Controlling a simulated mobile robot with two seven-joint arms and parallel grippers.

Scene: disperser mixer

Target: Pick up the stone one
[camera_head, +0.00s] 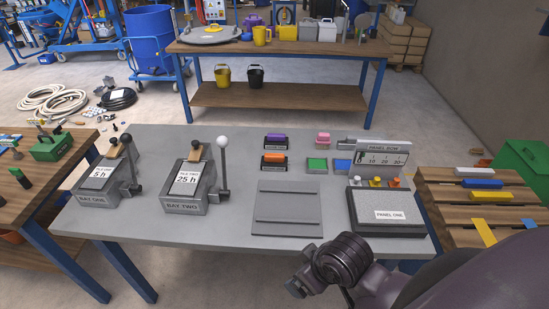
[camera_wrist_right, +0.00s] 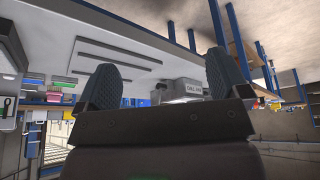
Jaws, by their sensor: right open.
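No object is labelled as stone. A pale grey-white bar (camera_head: 478,184) lies on the slatted wooden stand at the right, behind a yellow bar (camera_head: 491,196). A panel block (camera_head: 392,216) marked PANEL ONE has a speckled, stone-like grey top and stands at the right end of the grey table. I cannot tell which one the task means. My right arm comes in from the lower right, in front of that block. In the right wrist view my right gripper (camera_wrist_right: 163,88) has its two dark fingers wide apart with nothing between them. My left gripper is not in view.
The grey table (camera_head: 240,245) carries two lever stations, BAY ONE (camera_head: 95,190) and BAY TWO (camera_head: 185,195), a flat grey plate (camera_head: 287,208) and coloured blocks. A PANEL ROW gauge (camera_head: 383,157) stands behind the panel block.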

